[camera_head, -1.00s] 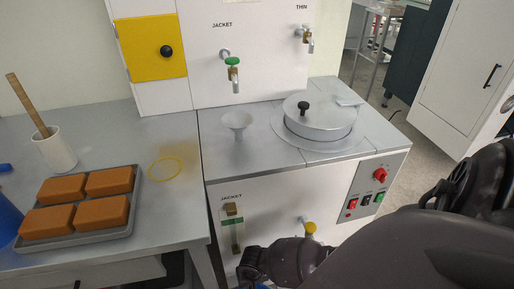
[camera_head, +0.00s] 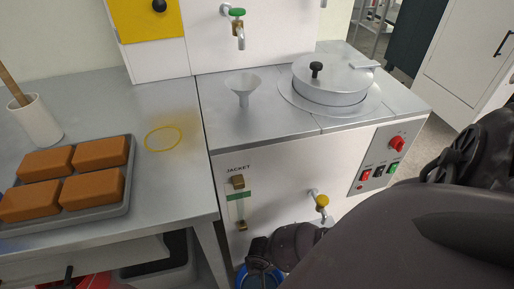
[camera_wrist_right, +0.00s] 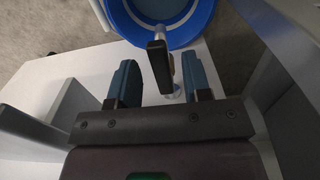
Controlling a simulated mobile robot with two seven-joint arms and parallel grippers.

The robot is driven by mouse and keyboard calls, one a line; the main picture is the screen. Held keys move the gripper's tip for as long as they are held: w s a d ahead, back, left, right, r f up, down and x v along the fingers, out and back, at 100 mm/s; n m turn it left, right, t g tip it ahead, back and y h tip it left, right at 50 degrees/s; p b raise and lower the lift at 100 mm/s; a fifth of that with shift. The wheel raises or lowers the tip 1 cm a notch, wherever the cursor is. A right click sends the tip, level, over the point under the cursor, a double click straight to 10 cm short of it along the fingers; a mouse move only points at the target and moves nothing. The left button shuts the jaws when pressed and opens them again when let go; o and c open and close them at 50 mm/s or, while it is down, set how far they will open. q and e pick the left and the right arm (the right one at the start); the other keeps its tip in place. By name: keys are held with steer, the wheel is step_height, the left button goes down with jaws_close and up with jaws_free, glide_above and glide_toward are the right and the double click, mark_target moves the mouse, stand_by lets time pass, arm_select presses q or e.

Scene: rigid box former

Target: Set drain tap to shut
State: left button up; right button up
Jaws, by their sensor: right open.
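In the right wrist view a tap with a dark lever (camera_wrist_right: 158,66) and a metal spout shows over a blue bucket (camera_wrist_right: 205,22); it appears to be the drain tap. My right gripper (camera_wrist_right: 160,82) is open, one finger on each side of the lever. Whether either finger touches it I cannot tell. In the head view my right arm hides this tap and the gripper's fingertips. Part of the blue bucket (camera_head: 259,277) shows below my arm. My left gripper is not in view.
A yellow-knobbed tap (camera_head: 322,202) sticks out of the machine's front, close to my right arm. The sight gauge marked JACKET (camera_head: 238,205) is left of it, the switch panel (camera_head: 380,160) right. A tray (camera_head: 75,218) with brown blocks lies on the left table.

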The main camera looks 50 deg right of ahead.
steer(key=shift+f, duration=0.1)
steer(key=shift+c, duration=0.2)
jaws_close()
